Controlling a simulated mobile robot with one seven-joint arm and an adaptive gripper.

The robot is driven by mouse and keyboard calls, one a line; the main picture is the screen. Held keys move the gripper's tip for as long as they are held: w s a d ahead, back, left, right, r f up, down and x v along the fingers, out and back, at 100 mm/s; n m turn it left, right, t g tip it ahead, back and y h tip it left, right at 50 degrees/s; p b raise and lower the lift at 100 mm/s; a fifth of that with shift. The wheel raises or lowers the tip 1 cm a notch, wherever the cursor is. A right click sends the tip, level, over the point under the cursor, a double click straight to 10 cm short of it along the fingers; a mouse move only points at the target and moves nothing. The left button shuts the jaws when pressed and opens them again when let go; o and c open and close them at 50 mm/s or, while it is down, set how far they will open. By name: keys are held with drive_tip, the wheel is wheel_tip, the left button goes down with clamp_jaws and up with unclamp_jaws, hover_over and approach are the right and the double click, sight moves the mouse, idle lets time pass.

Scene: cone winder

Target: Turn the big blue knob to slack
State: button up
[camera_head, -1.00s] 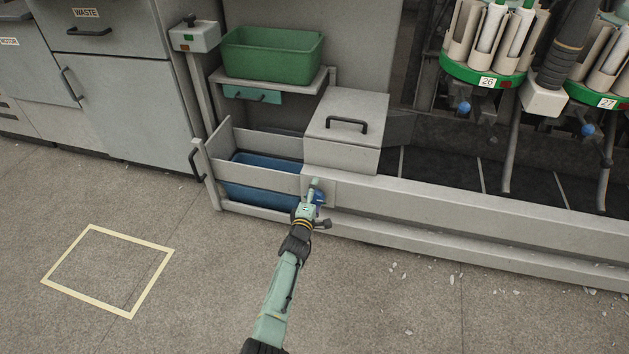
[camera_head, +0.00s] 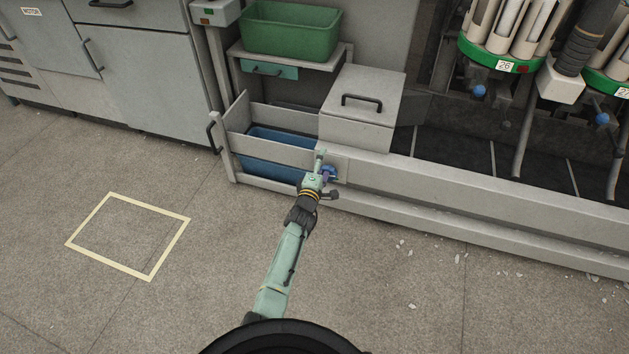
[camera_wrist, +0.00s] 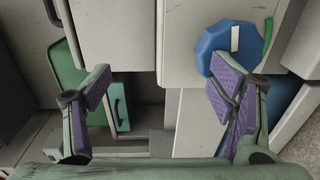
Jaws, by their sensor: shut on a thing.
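The big blue knob (camera_head: 331,172) is on the front panel below the grey lidded box, mostly hidden behind my gripper (camera_head: 318,176). In the wrist view the knob (camera_wrist: 228,45) is faceted, with a white pointer mark standing nearly upright on its face. A green arc (camera_wrist: 268,38) is on the panel right of it. In the wrist view my gripper (camera_wrist: 162,98) has its purple-padded fingers well apart, the right one overlapping the knob's lower edge.
A blue bin (camera_head: 270,169) sits in the low rack left of the knob. The grey box (camera_head: 362,108) is above, and a green crate (camera_head: 290,32) stands on a shelf. A dark lever end (camera_head: 331,194) is just below the gripper. The floor in front is open.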

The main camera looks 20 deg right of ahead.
drive_tip(key=p+v, duration=1.1)
drive_tip(key=p, duration=0.1)
drive_tip(key=shift+f+p, duration=0.4)
drive_tip(key=shift+f, duration=0.2)
idle(0.7)
